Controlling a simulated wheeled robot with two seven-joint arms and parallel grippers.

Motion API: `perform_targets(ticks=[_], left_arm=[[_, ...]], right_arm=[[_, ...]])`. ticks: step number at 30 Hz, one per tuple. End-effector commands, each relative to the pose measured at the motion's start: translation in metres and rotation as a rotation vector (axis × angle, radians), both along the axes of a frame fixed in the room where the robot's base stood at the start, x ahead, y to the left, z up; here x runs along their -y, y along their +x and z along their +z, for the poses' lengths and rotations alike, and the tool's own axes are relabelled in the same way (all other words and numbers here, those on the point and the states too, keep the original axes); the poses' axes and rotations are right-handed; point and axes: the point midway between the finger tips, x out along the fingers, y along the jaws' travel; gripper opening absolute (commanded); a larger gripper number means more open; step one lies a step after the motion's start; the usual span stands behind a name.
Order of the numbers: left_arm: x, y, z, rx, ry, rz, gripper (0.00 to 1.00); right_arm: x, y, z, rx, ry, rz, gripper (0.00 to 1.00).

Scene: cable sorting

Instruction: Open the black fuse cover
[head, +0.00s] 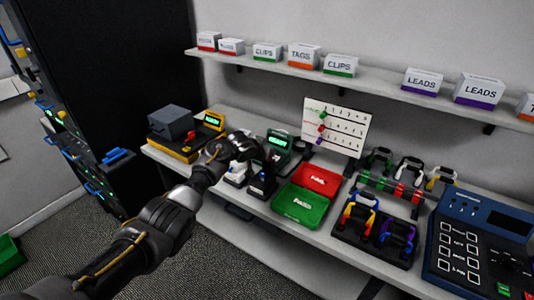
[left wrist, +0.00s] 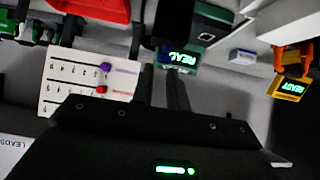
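A dark block, which may be the black fuse cover (head: 262,182), stands at the bench's front, before a green tester with a lit display (head: 279,140). The left wrist view, turned upside down, shows a black block (left wrist: 174,20) beside the lit display (left wrist: 181,58). I cannot tell whether the cover is shut. My left gripper (head: 246,148) hovers above and left of the block in the head view, apparently holding nothing. Its dark fingers (left wrist: 177,92) point towards the tester and look close together; their gap is unclear. My right gripper is not in view.
An orange-black unit with a grey box (head: 170,122) stands left. Red and green trays (head: 301,207) lie right of the block. A white chart board (head: 336,126) stands behind. Cable racks (head: 375,232) and a blue console (head: 480,245) fill the right. A shelf of labelled boxes (head: 304,56) hangs above.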

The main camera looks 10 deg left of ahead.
Motion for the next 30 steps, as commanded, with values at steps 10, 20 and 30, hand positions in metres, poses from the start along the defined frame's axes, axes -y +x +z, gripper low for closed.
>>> perform_targets(ticks=[10, 20, 30], left_arm=[[-0.001, -0.001, -0.003, -0.006, 0.004, 0.001, 0.38], [-0.006, -0.012, 0.006, -0.005, 0.000, -0.001, 0.38], [-0.025, -0.050, 0.040, -0.003, 0.000, -0.002, 0.38]], right_arm=[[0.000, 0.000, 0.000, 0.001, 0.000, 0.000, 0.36], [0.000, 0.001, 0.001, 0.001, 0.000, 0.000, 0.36], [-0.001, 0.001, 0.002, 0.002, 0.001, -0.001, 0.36]])
